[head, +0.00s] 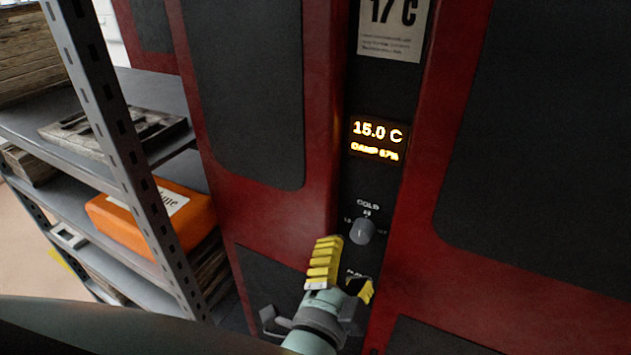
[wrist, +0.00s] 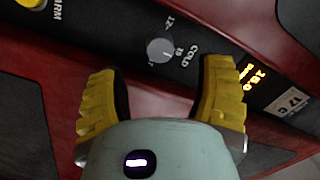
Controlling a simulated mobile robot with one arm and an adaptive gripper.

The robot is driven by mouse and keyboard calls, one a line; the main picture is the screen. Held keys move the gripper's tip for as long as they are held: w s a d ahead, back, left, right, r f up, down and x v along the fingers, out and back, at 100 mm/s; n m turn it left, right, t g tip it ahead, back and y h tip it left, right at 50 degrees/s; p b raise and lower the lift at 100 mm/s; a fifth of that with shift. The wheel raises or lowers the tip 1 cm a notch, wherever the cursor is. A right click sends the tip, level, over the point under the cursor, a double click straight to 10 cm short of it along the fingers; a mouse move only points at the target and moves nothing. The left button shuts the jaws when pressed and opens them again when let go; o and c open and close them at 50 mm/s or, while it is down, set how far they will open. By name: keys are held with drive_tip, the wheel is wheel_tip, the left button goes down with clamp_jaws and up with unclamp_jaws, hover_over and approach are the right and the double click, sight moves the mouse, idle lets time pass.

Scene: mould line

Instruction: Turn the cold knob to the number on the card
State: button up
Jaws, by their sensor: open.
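The cold knob (head: 362,231) is a small round grey knob under the label COLD on the dark panel strip. It also shows in the wrist view (wrist: 160,50), beyond and between my fingers. The card (head: 391,28) at the top of the strip reads 17 C; its top edge is cut off. The orange display (head: 377,138) reads 15.0 C, with a smaller line below it. My gripper (head: 342,268) has yellow ribbed fingers, spread apart and empty, just below the knob in the head view. In the wrist view my gripper (wrist: 163,95) does not touch the knob.
A yellow knob (wrist: 32,3) with a partly cut label ending in ARM sits farther along the strip. Red cabinet panels with dark insets flank the strip. A grey metal shelf (head: 95,115) with an orange case (head: 150,215) stands close on the left.

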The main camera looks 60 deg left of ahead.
sight(358, 238)
drive_tip(key=x, duration=0.5)
drive_tip(key=shift+d+r, duration=0.1)
drive_tip(key=shift+d, duration=0.05)
drive_tip(key=shift+p+x, duration=0.3)
drive_tip(key=shift+x, duration=0.75)
clamp_jaws()
